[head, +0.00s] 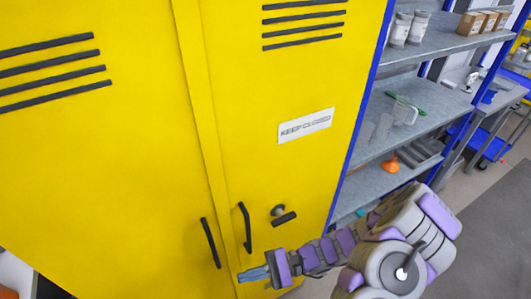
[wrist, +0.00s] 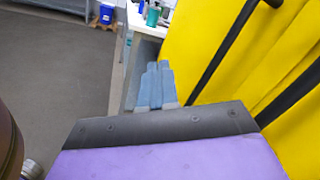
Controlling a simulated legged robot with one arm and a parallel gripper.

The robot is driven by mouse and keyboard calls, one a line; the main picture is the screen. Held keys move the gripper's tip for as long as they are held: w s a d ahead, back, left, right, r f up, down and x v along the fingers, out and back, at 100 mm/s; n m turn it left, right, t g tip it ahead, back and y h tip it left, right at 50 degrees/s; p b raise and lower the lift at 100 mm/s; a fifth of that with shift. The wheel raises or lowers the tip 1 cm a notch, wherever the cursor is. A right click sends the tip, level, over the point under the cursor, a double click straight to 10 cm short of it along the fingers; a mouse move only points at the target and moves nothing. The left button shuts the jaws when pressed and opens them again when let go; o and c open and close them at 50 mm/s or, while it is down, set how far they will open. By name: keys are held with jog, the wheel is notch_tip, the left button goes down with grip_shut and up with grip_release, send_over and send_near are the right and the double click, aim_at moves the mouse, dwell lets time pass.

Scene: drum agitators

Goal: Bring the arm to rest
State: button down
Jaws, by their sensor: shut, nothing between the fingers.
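My gripper (head: 255,274) is at the end of my purple and grey arm, low in front of a yellow cabinet (head: 120,150). Its blue-grey fingers are together with nothing between them; they also show in the wrist view (wrist: 156,85). The fingers point left in the head view, just below the cabinet's two dark handles, the left one (head: 210,243) and the right one (head: 244,227). I see a gap to the handles in the wrist view, where the dark bars stand to the right of the fingers. Both cabinet doors look closed.
A blue-framed shelf unit (head: 430,122) with jars, boxes and an orange funnel (head: 390,164) stands right of the cabinet, close to my arm. A dark lock knob (head: 284,218) sticks out beside the right handle. Open grey floor (wrist: 60,75) shows at left in the wrist view.

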jog(key=s+d+r+n+g+h, duration=0.3)
jog(key=s+d+r+n+h, duration=0.1)
jog(key=s+r+n+h, duration=0.5)
jog(key=s+d+r+t+h, duration=0.2)
jog(key=d+r+t+h, duration=0.1)
jog(key=d, duration=0.4)
jog(key=s+d+r+t+h, duration=0.3)
jog(key=d+r+h, duration=0.2)
jog(key=d, duration=0.2)
jog(key=shift+d+r+h, duration=0.25)
jog(key=shift+h, duration=0.05)
dwell(0.3)
